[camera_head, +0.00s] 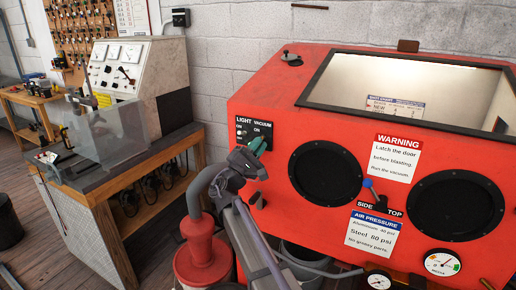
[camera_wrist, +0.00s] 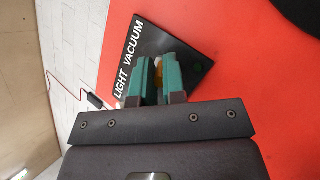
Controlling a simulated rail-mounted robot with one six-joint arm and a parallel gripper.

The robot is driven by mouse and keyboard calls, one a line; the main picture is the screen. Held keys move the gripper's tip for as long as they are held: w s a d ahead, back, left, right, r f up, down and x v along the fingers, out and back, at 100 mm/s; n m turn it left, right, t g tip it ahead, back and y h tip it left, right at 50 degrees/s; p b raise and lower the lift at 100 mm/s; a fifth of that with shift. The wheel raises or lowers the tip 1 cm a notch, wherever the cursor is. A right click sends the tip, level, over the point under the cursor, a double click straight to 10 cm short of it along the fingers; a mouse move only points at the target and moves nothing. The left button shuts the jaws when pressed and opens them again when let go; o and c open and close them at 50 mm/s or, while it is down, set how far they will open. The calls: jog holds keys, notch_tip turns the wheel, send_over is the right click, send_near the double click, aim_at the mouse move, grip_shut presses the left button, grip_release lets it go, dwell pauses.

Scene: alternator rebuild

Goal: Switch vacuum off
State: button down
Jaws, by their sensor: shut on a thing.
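The black switch panel (camera_head: 255,128) with LIGHT and VACUUM labels is on the red blast cabinet's front, at upper left. It also shows in the wrist view (camera_wrist: 122,72), turned on its side. My gripper (camera_head: 258,147) is at the VACUUM side of the panel. In the wrist view its green fingertips (camera_wrist: 156,76) are closed around a small yellowish part (camera_wrist: 159,72), the vacuum switch, mostly hidden between them. The switch's position cannot be made out.
The red blast cabinet (camera_head: 285,100) has two dark glove ports, a blue-knobbed lever (camera_head: 371,190) and gauges below. A red vacuum canister (camera_head: 203,260) with a grey hose stands at its left. A test bench (camera_head: 125,165) with a clear shield is further left.

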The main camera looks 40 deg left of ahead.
jog(key=c, duration=1.2)
grip_release()
